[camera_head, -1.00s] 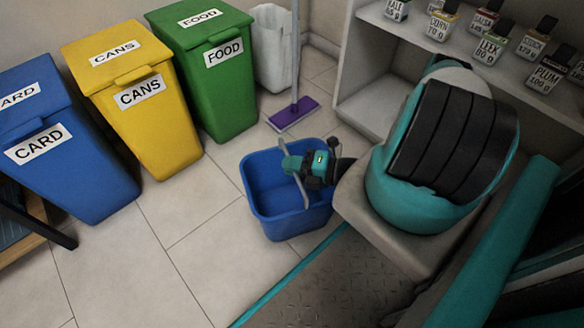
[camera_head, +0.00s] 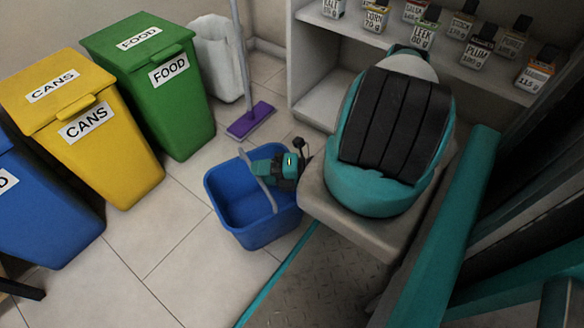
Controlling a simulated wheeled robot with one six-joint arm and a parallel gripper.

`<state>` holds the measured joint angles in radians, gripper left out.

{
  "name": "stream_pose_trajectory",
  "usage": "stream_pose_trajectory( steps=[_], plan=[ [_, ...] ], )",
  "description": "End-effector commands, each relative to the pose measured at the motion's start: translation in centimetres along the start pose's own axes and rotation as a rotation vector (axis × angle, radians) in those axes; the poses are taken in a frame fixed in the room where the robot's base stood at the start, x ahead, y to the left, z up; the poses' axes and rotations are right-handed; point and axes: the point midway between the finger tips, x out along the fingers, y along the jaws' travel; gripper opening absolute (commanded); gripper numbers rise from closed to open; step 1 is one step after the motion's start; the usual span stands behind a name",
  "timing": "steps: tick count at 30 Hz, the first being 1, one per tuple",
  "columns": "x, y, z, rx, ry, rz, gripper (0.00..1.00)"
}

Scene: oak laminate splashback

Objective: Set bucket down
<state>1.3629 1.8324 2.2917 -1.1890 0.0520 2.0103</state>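The blue bucket (camera_head: 253,222) is left of my base, with its open top facing up and its inside looking empty. Its grey handle (camera_head: 264,190) stands raised across the opening. My gripper (camera_head: 262,172) is at the handle, above the bucket's right side, and appears shut on it. The fingertips are small and partly hidden by the gripper's teal body. I cannot tell whether the bucket's bottom touches the floor.
Green food (camera_head: 160,90), yellow cans (camera_head: 95,130) and blue (camera_head: 40,210) bins stand at left. A purple mop (camera_head: 250,120) and white bin (camera_head: 217,60) are behind the bucket. Shelves (camera_head: 320,90) hold labelled jars. Tiled floor (camera_head: 165,240) is clear left of the bucket.

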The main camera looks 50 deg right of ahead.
Motion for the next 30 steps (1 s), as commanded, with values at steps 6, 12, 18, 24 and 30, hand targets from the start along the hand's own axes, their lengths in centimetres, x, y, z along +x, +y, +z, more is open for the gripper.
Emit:
stream_pose_trajectory(
  steps=[6, 12, 18, 24, 30],
  plan=[
    [-3.6, 0.3, 0.2, -0.001, -0.01, -0.003, 0.38],
    [-7.0, 0.3, 0.2, 0.0, -0.008, -0.003, 0.38],
    [-9.5, 0.1, 0.0, 0.0, -0.003, -0.002, 0.38],
    [-10.2, 0.0, -0.1, 0.002, 0.0, -0.001, 0.38],
    [-10.8, 0.5, 0.5, -0.107, 0.083, -0.028, 0.38]
  ],
)
